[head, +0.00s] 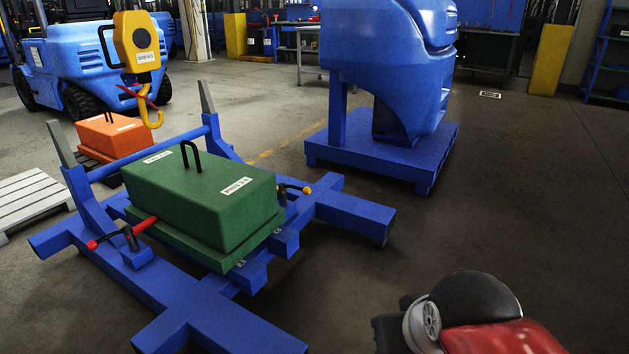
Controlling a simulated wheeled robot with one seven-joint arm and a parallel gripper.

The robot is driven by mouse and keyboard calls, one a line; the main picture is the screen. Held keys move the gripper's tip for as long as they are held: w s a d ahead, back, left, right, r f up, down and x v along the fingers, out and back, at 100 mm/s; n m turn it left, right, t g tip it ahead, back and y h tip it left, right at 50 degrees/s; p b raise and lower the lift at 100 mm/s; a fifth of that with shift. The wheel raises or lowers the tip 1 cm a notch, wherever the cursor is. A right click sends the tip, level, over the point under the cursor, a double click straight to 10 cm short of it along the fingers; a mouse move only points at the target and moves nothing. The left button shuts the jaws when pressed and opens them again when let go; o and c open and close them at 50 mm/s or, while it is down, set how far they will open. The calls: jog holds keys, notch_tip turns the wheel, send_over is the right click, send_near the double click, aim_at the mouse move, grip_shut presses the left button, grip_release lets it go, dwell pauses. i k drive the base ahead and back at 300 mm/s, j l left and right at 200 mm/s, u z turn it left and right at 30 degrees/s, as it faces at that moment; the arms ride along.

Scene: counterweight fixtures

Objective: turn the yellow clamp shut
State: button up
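The yellow clamp (293,189) is on the right side of the blue fixture, at the right end of the green counterweight (205,200). Its dark arm ends in a yellow tip pointing right, away from the block. Part of its base is hidden behind the block's corner, and I cannot tell how firmly it bears on the block. A red-handled clamp (128,234) is on the left side of the fixture; its red bar touches or nearly touches the block's left end. My gripper is not in view; only red and black parts of my arm show at the bottom right.
The blue fixture frame (345,206) has beams reaching outward at floor level. A yellow hoist hook (138,50) hangs behind it. An orange counterweight (113,136) sits behind left. A large blue machine part on a blue pallet (370,150) stands behind. Floor at right is clear.

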aim_at(281, 187)
jog(key=i+l+u, duration=0.15)
jog(key=i+l, duration=0.3)
jog(key=i+l+u, duration=0.15)
jog(key=i+l, duration=0.3)
jog(key=l, duration=0.15)
jog(key=i+l+u, duration=0.15)
jog(key=i+l, duration=0.25)
jog(key=l, duration=0.2)
jog(key=i+u, duration=0.1)
jog(key=i, duration=0.5)
jog(key=i+l+u, duration=0.15)
jog(key=i, duration=0.45)
